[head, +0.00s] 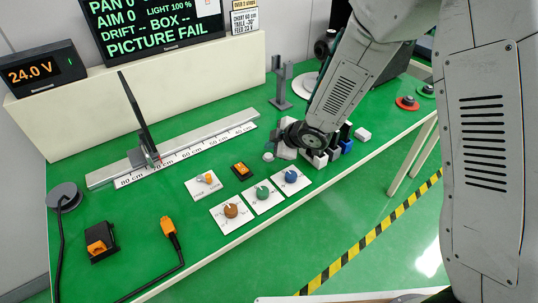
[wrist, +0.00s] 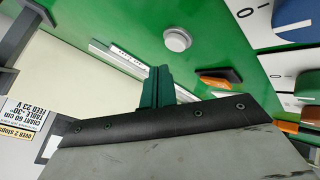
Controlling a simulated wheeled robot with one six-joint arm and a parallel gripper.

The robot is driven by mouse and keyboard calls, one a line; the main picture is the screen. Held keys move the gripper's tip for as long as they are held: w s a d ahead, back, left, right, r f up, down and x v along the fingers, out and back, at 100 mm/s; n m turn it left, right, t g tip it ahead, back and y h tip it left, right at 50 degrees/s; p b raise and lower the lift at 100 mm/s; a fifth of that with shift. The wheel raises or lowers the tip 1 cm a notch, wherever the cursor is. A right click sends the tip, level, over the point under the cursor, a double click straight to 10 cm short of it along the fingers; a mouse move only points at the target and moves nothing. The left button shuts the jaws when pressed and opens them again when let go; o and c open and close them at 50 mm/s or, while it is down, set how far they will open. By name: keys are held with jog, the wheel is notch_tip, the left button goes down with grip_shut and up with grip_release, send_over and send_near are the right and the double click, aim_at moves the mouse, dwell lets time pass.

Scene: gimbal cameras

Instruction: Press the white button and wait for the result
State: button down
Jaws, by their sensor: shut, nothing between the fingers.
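The white button (head: 268,157) is a small round knob on the green bench, left of my gripper in the head view. In the wrist view the button (wrist: 178,39) shows as a pale disc on a grey ring, with nothing touching it. My gripper (head: 285,150) is low over the bench beside the button, partly hidden by my wrist. Its shut, empty fingers (wrist: 158,84) point towards the button, with a gap in the picture. The screen (head: 150,25) reads PAN 0, AIM 0, LIGHT 100 %, DRIFT --, BOX -- and PICTURE FAIL.
An orange rocker switch (head: 242,171) and brown, green and blue (head: 291,176) dials stand near the button. A ruled rail (head: 180,150) with an upright dark panel lies behind. Small blocks (head: 320,158) sit by my gripper. A 24.0 V display (head: 40,72) stands far left.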

aim_at(271, 157)
jog(key=shift+f, duration=0.55)
jog(key=shift+f, duration=0.1)
dwell(1.6)
jog(key=shift+s+f, duration=0.1)
jog(key=shift+f, duration=0.25)
jog(key=shift+f, duration=0.4)
dwell(0.6)
dwell(0.3)
jog(key=shift+r, duration=0.85)
jog(key=shift+r, duration=2.5)
